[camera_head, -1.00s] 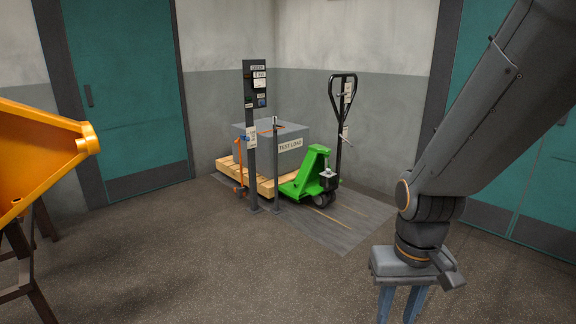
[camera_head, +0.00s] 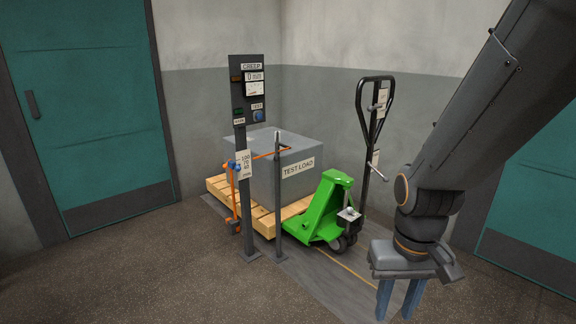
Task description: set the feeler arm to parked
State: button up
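A dark gauge post (camera_head: 241,130) stands at centre-left. An orange upright piece (camera_head: 235,200) hangs beside the gauge post. Whether the arm touches the slim post or the load, I cannot tell. My gripper (camera_head: 398,303) hangs at the lower right, its blue fingers pointing down and apart with nothing between them. It is well away from the orange arm.
The grey load box (camera_head: 298,170), labelled TEST LOAD, sits on a wooden pallet (camera_head: 217,187). A green pallet jack (camera_head: 328,205) with an upright black handle (camera_head: 360,130) stands between the load and my gripper. Teal doors (camera_head: 85,110) flank the corner. The floor (camera_head: 130,270) at front left is clear.

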aim_at(277, 147)
jog(key=u, duration=0.15)
jog(key=i, duration=2.85)
jog(key=u, duration=0.1)
